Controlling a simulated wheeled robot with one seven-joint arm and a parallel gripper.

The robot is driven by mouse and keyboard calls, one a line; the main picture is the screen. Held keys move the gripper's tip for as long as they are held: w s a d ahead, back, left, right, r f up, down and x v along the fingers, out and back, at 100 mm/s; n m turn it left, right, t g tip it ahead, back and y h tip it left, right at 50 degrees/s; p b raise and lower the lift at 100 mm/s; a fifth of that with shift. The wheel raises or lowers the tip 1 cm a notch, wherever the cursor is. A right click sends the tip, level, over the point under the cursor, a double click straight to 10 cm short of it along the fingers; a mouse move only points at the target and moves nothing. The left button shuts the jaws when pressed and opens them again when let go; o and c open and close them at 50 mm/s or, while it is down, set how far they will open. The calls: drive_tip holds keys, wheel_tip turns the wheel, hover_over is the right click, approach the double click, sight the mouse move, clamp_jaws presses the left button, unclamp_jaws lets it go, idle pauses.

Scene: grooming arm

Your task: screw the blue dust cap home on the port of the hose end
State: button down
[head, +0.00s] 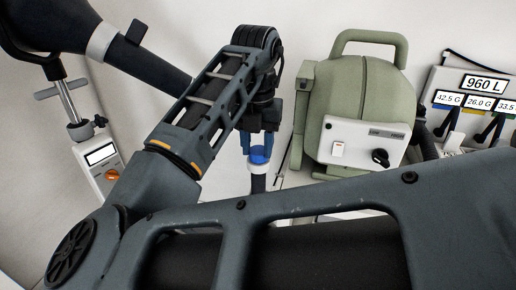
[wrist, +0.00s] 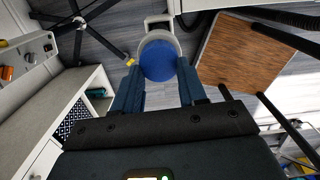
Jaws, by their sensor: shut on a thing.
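The blue dust cap (head: 260,155) sits at the top of the dark upright hose end (head: 258,183) in the head view, with a pale collar (head: 258,167) just below it. In the wrist view the cap (wrist: 158,61) shows as a blue disc between my fingertips, with a pale ring around it. My gripper (head: 259,143) points down from above and is shut on the cap; it also shows in the wrist view (wrist: 157,80). The port and its thread are hidden under the cap, so I cannot tell how far down the cap sits.
A green machine (head: 358,100) with a white control panel stands right of the hose end. A panel with number labels (head: 480,92) is at the far right. A white box with an orange knob (head: 102,168) stands at left. My own arm covers much of the foreground.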

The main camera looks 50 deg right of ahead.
drive_tip(key=shift+w+f+m+b, duration=0.15)
drive_tip(key=shift+m+b, duration=0.3)
drive_tip(key=shift+m, duration=0.25)
drive_tip(key=shift+b, duration=0.45)
drive_tip(key=shift+m+b, duration=0.3)
drive_tip(key=shift+b, duration=2.3)
drive_tip(key=c, duration=0.5)
unclamp_jaws()
drive_tip(key=shift+c, duration=0.2)
